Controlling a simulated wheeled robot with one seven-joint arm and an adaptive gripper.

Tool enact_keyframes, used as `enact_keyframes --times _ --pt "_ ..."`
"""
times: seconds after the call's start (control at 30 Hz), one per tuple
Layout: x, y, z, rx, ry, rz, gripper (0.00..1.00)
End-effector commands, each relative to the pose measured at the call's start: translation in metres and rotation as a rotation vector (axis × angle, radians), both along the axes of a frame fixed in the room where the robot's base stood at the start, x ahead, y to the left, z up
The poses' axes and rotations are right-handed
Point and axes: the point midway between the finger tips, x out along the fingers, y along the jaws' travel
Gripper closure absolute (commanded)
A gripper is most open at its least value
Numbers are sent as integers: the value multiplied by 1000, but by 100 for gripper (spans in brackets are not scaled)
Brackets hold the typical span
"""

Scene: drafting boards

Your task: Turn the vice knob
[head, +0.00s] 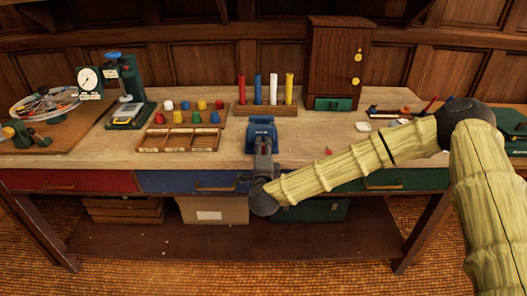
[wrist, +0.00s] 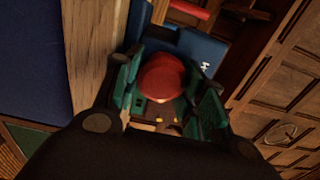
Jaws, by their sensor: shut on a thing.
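The blue vice (head: 262,130) stands at the front edge of the wooden bench, near the middle in the head view. In the wrist view its blue body (wrist: 197,46) lies just behind a round red knob (wrist: 162,76). My gripper (wrist: 165,90) has its green-and-black fingers on both sides of this knob and is shut on it. In the head view my gripper (head: 262,160) is at the front of the vice and hides the knob. How far the knob is turned cannot be told.
Behind the vice stands a rack of coloured cylinders (head: 265,110). A brown cabinet (head: 333,60) stands at the back right. Drawers line the bench front below.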

Motion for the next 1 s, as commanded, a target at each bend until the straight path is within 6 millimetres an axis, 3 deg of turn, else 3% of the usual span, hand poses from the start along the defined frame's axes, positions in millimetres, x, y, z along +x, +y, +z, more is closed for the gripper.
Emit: enact_keyframes --times 0.23,0.27,0.3,0.67,0.83,1.0 --pt "0 -1 -1 -1 1 -2 83" --pt "0 -1 -1 -1 1 -2 54" --pt "0 -1 -1 -1 1 -2 50" --pt "-3 0 0 -1 0 0 50" --pt "-21 1 0 -1 1 1 50" --pt "-52 0 -1 -1 2 2 50"
